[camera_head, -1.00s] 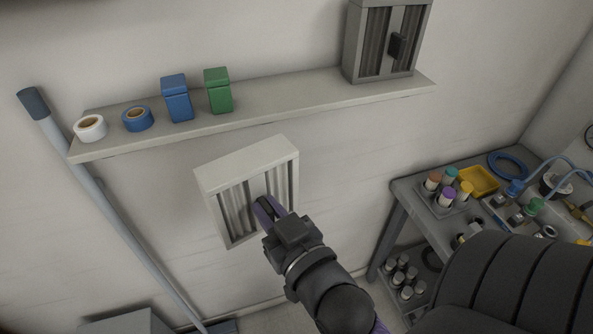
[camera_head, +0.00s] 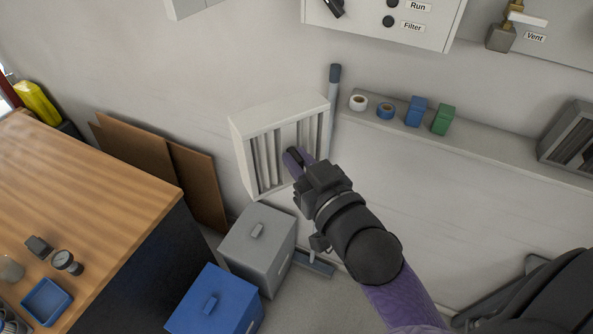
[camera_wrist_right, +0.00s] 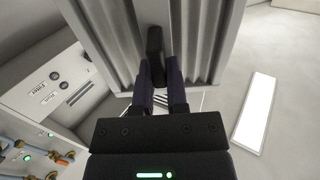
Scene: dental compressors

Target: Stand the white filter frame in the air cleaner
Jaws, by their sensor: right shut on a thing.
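The white filter frame (camera_head: 280,112) has grey pleats inside and hangs in the air, clear of the floor boxes, in the head view. My right gripper (camera_head: 298,162) is shut on its dark handle, and the fingers cover part of the near face. In the right wrist view the pleats of the frame (camera_wrist_right: 112,30) fill the upper middle, with the gripper (camera_wrist_right: 158,82) closed on the black handle. A white panel (camera_head: 365,18) labelled "Run" and "Filter" is cut off at the top; I cannot tell whether it belongs to the air cleaner. My left gripper is not in view.
A shelf (camera_head: 480,158) with tape rolls, a blue box and a green box lies right of the frame; a grey pleated frame (camera_head: 572,135) stands at its end. A grey box (camera_head: 258,240) and a blue box (camera_head: 215,300) stand below. A wooden-topped bench (camera_head: 100,200) is at left.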

